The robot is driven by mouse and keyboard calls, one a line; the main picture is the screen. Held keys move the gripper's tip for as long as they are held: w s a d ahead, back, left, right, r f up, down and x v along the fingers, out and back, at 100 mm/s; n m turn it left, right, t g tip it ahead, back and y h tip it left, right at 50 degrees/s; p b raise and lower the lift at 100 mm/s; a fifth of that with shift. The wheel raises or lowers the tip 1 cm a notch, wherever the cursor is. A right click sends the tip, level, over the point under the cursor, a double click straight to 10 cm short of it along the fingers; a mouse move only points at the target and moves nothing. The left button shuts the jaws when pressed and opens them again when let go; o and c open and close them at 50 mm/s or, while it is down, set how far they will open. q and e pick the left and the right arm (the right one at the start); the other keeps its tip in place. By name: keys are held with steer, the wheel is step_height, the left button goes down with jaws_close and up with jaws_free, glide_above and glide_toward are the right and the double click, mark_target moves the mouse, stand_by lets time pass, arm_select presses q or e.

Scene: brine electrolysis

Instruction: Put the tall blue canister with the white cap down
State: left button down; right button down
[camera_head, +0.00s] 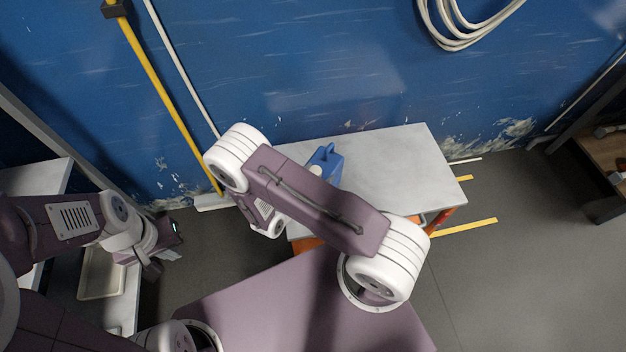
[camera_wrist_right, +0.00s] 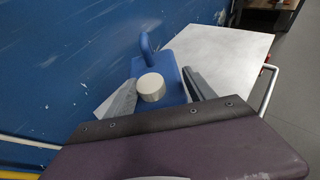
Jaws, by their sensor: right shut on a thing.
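The tall blue canister (camera_wrist_right: 170,66) with its white cap (camera_wrist_right: 151,87) and a looped blue handle is in the right wrist view. My right gripper (camera_wrist_right: 162,95) is shut on it, one grey finger on each side. In the head view the canister (camera_head: 326,162) shows at the grey-white tabletop (camera_head: 392,165), partly hidden by my right arm. I cannot tell whether its base touches the table. My left gripper (camera_head: 156,263) is at the lower left, away from the canister. Its fingers are too small and dark to read.
The tabletop to the right of the canister is bare. A blue wall (camera_head: 300,70) stands close behind the table. A light counter with a basin (camera_head: 100,282) is at the lower left. A brown shelf (camera_head: 600,165) stands far right.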

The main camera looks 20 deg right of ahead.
steer(key=shift+w+a+f, duration=0.35)
steer(key=shift+a+f, duration=0.1)
steer(key=shift+f, duration=0.3)
steer(key=shift+c, duration=2)
jaws_free()
steer(key=shift+s+d, duration=0.15)
steer(key=shift+d, duration=0.05)
steer(key=shift+o, duration=0.4)
steer(key=shift+s+d, duration=0.15)
steer(key=shift+a+r, duration=0.1)
steer(key=shift+a, duration=0.4)
steer(key=v, duration=1.1)
steer(key=s+d+r+m+g+y, duration=0.45)
steer(key=s+m+g, duration=0.5)
steer(key=m, duration=0.45)
steer(key=w+a+r+m+t+y, duration=0.1)
steer(key=w+r+m+t+y, duration=0.2)
steer(key=m, duration=0.7)
step_height(320, 180, up, 2)
steer(key=y, duration=0.4)
steer(key=shift+w, duration=0.4)
